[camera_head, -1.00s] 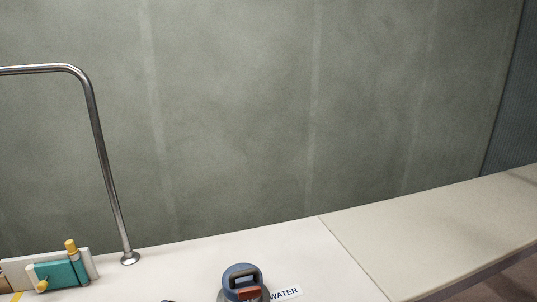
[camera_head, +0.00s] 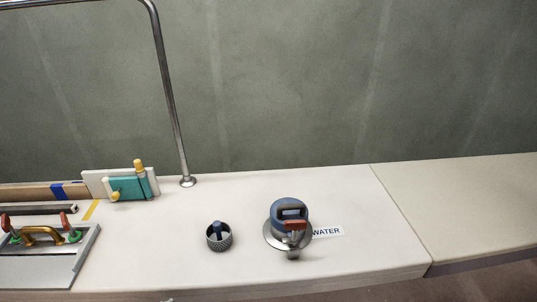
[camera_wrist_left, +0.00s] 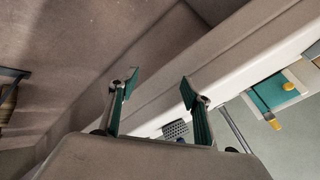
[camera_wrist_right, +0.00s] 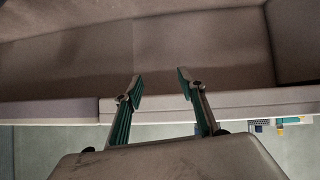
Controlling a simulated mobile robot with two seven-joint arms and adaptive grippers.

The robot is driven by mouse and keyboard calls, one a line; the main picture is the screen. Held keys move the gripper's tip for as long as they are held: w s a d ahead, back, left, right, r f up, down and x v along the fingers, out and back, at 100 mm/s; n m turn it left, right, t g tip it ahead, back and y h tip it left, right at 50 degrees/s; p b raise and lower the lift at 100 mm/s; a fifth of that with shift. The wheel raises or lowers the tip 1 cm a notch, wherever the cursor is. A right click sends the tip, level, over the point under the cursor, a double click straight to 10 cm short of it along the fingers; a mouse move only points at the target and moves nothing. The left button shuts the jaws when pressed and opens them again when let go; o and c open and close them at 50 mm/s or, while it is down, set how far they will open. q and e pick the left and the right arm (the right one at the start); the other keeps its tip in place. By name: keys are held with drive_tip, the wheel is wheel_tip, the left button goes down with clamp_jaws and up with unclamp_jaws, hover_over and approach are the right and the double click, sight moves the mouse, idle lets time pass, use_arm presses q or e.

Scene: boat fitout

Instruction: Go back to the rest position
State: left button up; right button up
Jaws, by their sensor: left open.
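My left gripper (camera_wrist_left: 160,87) shows in the left wrist view with its two green-padded fingers apart and nothing between them. My right gripper (camera_wrist_right: 160,86) shows in the right wrist view, also with its fingers apart and empty. Neither gripper nor arm is in the head view. Both wrist views look past the fingers at brown-grey surfaces and the pale edge of a bench. No contact between either gripper and another thing is visible.
The counter's right part is bare.

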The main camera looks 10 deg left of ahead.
use_arm(q)
drive_tip(key=d+f+n+t+h, duration=0.2)
drive_tip(key=d+f+h, duration=0.2)
drive_tip(key=d+f, duration=0.3)
drive_tip(key=d, duration=0.3)
drive_tip(key=shift+s+d+n+t+h+p, duration=0.2)
drive_tip(key=shift+s+n+t+h+p, duration=0.1)
drive_tip(key=shift+n+h+p, duration=0.1)
drive_tip(key=shift+w+f, duration=0.1)
drive_tip(key=shift+c, duration=0.5)
